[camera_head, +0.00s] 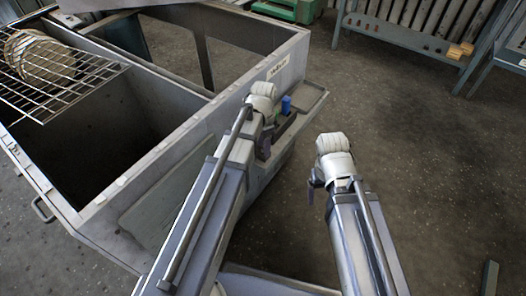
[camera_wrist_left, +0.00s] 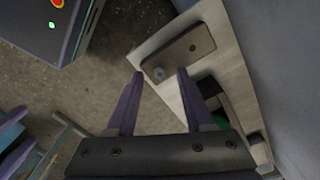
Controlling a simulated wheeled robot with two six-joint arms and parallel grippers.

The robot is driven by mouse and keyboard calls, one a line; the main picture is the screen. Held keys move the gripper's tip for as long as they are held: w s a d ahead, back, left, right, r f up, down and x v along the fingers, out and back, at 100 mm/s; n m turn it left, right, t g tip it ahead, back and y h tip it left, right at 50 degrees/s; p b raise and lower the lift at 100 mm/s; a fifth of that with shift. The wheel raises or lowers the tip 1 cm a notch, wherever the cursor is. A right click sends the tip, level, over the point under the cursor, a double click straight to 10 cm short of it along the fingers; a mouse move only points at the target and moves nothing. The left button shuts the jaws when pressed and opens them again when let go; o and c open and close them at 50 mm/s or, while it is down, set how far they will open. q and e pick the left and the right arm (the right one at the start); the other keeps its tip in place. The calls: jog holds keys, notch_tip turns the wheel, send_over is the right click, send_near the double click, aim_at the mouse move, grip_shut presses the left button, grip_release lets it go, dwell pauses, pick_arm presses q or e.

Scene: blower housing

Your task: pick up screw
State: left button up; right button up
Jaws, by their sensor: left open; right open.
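A small round grey screw (camera_wrist_left: 158,74) shows in the left wrist view, on a flat plate with holes (camera_wrist_left: 184,50) that lies on a pale shelf. I cannot make it out in the head view. My left gripper (camera_wrist_left: 160,72) is open, its two purple fingers pointing at the plate with the screw seen between their tips. The fingers do not visibly grip anything, and the distance to the screw is hard to judge. In the head view the left arm's wrist partly hides the shelf (camera_head: 313,98). My right gripper (camera_head: 311,191) hangs over bare floor, open and apparently empty, mostly hidden by its wrist.
A small blue object (camera_head: 286,105) stands on the shelf, which is fixed to a large grey metal housing (camera_head: 170,140). A wire rack (camera_head: 75,85) lies across the housing at the left. A dark box with a red-lit button (camera_wrist_left: 40,28) shows in the left wrist view.

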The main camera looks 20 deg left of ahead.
pick_arm(q)
jog(key=shift+f, duration=0.25)
jog(key=shift+c, duration=0.4)
grip_shut()
